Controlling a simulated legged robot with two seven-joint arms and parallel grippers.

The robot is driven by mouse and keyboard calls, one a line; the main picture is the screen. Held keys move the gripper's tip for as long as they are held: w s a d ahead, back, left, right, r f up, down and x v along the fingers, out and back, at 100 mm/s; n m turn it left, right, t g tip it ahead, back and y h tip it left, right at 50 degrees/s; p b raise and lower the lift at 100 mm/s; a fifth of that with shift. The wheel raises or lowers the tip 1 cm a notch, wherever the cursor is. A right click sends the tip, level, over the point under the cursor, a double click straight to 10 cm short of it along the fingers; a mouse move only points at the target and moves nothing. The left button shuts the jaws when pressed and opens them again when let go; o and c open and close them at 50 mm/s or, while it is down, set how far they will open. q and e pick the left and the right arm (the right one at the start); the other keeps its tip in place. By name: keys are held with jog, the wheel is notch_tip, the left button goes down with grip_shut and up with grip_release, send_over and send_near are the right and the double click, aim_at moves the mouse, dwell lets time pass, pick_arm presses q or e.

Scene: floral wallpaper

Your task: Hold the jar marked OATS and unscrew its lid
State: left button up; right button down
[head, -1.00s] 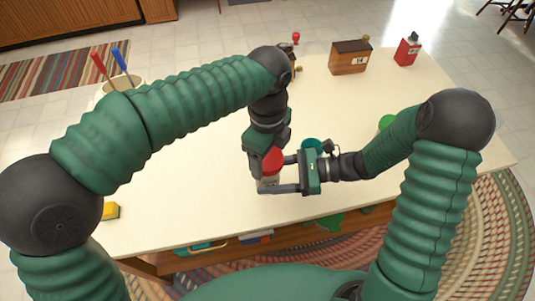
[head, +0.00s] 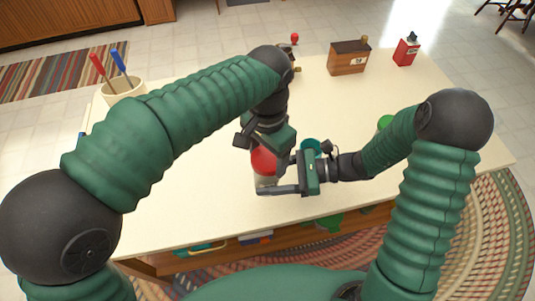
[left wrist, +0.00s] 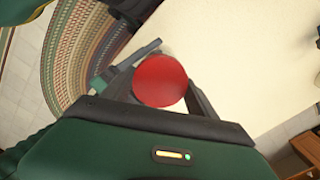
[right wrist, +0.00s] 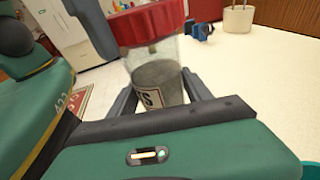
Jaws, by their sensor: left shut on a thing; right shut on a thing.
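The jar (head: 266,182) is clear glass with a grey-beige filling and a round red lid (head: 263,160). In the right wrist view the jar (right wrist: 160,82) is upright, and only the end of its label, an "S", shows. My right gripper (head: 272,175) is shut on the jar body from the right side. My left gripper (head: 265,150) comes from above and is shut on the red lid, which fills the space between its fingers in the left wrist view (left wrist: 160,80). The lid sits on the jar's top; I cannot tell how loose it is.
A cream pot (head: 122,92) with red and blue-handled tools stands at the left. A wooden box (head: 348,60) and a red container (head: 405,52) stand at the back. The table's middle is mostly clear.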

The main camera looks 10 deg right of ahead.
pick_arm(q)
jog(key=shift+r, duration=0.1)
jog(key=shift+r, duration=1)
